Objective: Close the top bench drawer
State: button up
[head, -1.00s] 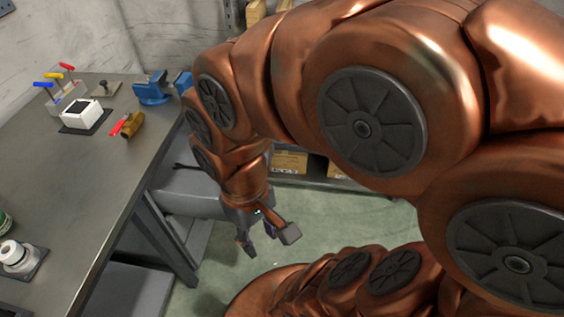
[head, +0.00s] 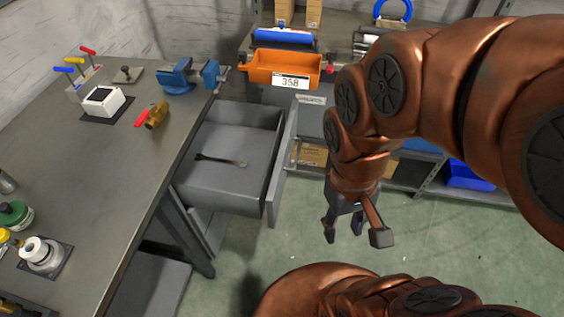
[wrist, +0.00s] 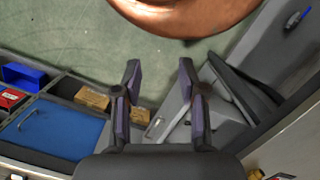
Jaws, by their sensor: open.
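The top bench drawer (head: 215,186) is pulled out from under the right side of the workbench (head: 115,178). A dark wrench-like tool (head: 222,160) lies inside it. The drawer's front panel (head: 282,160) faces right, towards my arm. My gripper (head: 344,232) is open and empty, pointing down over the floor, to the right of the front panel and apart from it. In the wrist view my gripper (wrist: 160,85) shows two spread fingers with green floor between them. A grey drawer-like shape lies right of the fingers there.
On the bench are a blue vise (head: 190,76), a brass valve with a red handle (head: 154,115) and a white block (head: 102,101). Behind stands a shelf with an orange bin (head: 285,68) and cardboard boxes (head: 310,154). Green floor (head: 450,245) is open at the right.

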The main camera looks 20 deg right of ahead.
aim_at(257, 135)
jog(key=z, duration=0.05)
jog(key=k, duration=0.5)
jog(key=u, duration=1.15)
jog(key=i, duration=0.6)
jog(key=z, duration=0.65)
